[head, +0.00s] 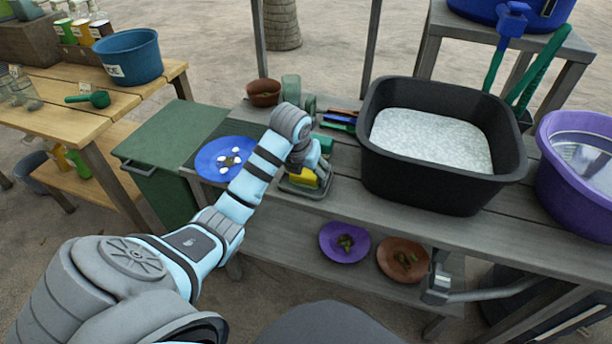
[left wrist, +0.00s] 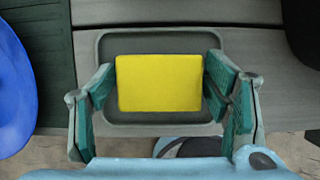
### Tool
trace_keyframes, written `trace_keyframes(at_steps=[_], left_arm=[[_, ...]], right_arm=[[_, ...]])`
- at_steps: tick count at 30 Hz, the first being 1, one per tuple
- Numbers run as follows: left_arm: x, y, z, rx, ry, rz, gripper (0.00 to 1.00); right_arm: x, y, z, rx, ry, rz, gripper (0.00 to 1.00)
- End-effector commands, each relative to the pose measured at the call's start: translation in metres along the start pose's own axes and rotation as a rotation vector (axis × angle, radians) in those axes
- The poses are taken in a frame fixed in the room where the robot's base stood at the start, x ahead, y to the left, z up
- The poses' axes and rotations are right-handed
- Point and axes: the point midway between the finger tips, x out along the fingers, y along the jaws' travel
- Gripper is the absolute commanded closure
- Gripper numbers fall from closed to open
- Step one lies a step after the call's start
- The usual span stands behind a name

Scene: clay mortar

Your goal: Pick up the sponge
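The yellow sponge (left wrist: 160,83) lies in a shallow grey tray (left wrist: 152,124) on the wooden counter. In the head view the sponge (head: 303,177) shows partly, with my arm and gripper covering the rest. My left gripper (head: 312,163) is over the tray. In the left wrist view my left gripper (left wrist: 162,84) is open, with one green-padded finger on each side of the sponge. The fingertips are close to its edges; I cannot tell whether they touch. My right gripper is not in view.
A black tub (head: 440,195) of whitish water stands just right of the tray. A blue plate (head: 212,173) lies to its left. Brushes (head: 340,125), a glass (head: 290,88) and a brown bowl (head: 263,99) are behind. Purple (head: 335,253) and brown (head: 390,270) plates lie on the lower shelf.

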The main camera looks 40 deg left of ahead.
Motion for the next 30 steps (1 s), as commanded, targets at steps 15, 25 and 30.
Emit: trace_keyframes(at_steps=[15,25,30], left_arm=[[-0.002,0.0,0.001,0.0,-0.001,0.0,0.63],[-0.064,0.0,0.028,-0.002,-0.006,-0.001,0.63],[-0.137,0.0,0.057,-0.001,-0.001,0.0,0.63]], right_arm=[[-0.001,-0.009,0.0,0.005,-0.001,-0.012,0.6],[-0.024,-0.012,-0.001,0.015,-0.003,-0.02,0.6],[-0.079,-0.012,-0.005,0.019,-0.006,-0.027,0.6]])
